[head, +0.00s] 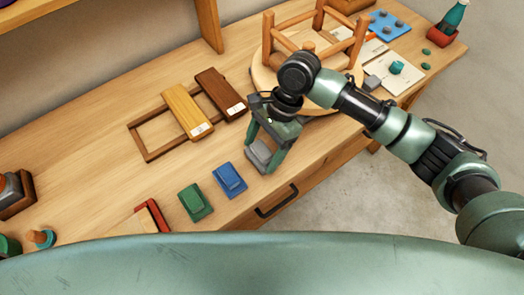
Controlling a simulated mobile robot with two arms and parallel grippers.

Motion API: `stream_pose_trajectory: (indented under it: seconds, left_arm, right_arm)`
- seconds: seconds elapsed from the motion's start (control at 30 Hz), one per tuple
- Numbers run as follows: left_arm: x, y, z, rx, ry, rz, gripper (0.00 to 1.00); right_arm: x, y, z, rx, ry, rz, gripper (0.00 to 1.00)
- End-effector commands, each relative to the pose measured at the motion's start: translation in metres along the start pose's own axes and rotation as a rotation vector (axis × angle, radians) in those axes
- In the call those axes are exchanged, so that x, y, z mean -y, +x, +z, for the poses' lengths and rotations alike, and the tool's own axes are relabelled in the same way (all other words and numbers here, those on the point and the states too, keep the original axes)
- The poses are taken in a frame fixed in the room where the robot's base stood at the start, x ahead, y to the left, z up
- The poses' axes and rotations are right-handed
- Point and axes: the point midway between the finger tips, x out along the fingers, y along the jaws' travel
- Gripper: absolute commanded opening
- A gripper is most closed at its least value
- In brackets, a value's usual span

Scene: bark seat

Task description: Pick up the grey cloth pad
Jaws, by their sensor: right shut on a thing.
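The grey cloth pad (260,153) is a small grey block-like thing near the front edge of the wooden table. My right gripper (266,150) reaches down over it from the right, and its two fingers are shut on it, one at each side. I cannot tell whether the pad touches the table. My left gripper does not show in the head view.
A blue pad (230,179) and a green pad (196,202) lie just left of the grey one. A wooden frame with yellow (188,110) and dark brown (221,93) boards lies behind. An upturned stool (311,30) stands at the back right.

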Motion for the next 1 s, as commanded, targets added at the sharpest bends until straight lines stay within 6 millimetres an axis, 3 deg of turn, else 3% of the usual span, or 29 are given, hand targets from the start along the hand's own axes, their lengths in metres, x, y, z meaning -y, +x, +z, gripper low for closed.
stream_pose_trajectory:
  seconds: [0.17,0.6,0.8,1.0]
  left_arm:
    - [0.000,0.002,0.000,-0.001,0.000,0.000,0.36]
    - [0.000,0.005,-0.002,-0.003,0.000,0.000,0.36]
    - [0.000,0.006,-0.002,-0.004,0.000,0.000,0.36]
    - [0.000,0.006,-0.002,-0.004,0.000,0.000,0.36]
  right_arm:
    - [0.002,-0.032,0.013,0.000,-0.005,-0.006,0.34]
    - [0.001,-0.140,0.059,-0.001,-0.004,-0.003,0.34]
    - [0.000,-0.166,0.069,0.000,-0.002,0.000,0.34]
    - [0.000,-0.173,0.072,0.000,-0.002,0.000,0.34]
